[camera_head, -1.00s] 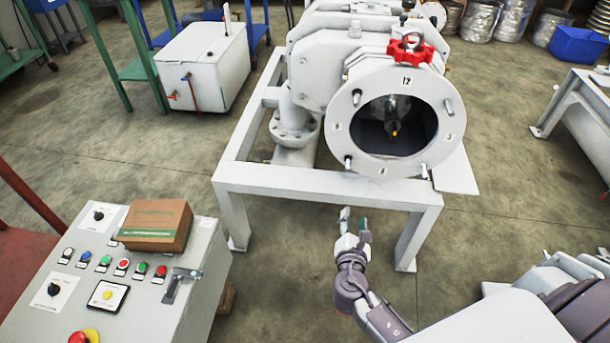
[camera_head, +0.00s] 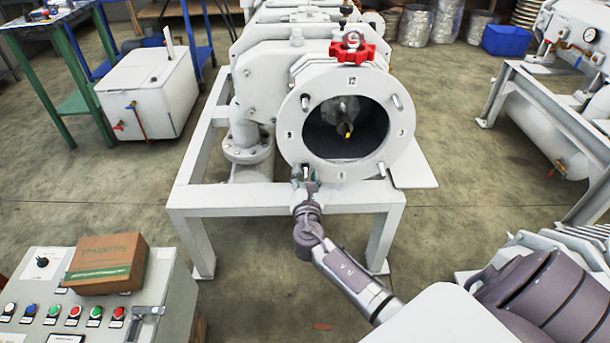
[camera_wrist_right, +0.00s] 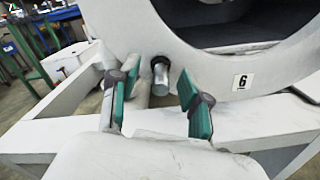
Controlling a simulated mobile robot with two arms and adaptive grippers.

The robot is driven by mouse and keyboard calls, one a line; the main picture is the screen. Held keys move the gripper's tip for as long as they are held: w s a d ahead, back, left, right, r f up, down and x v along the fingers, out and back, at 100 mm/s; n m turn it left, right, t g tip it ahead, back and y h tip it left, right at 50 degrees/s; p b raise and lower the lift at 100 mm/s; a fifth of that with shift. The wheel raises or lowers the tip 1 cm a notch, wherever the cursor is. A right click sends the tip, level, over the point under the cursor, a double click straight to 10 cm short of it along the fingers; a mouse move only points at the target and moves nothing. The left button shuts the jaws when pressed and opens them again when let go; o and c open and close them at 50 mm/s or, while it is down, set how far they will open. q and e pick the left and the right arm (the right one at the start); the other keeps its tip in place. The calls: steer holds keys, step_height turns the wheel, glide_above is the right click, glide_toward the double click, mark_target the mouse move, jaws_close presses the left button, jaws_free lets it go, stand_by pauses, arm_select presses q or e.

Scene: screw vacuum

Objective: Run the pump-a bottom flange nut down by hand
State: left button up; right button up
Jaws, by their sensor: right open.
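The pump's round white flange (camera_head: 293,112) faces me, with studs around its dark opening and numbers 12 and 6 marked at top and bottom. A short metal stud or nut (camera_wrist_right: 160,74) sticks out at the flange's lower left, left of the 6 label (camera_wrist_right: 242,81). I cannot tell whether a separate nut sits on it. My right gripper (camera_head: 306,184) is at this lower-left spot in the head view. In the right wrist view the right gripper (camera_wrist_right: 157,95) is open, its green-padded fingers either side of the stud with gaps. My left gripper is not in view.
The white frame (camera_head: 290,196) runs just below the flange. A red handwheel (camera_head: 353,51) tops the pump. A control panel (camera_head: 30,270) with a cardboard box (camera_head: 106,264) stands at lower left. Another machine (camera_head: 575,120) stands at right.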

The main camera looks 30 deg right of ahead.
steer(key=shift+w+d, duration=0.35)
steer(key=shift+w, duration=0.15)
jaws_close()
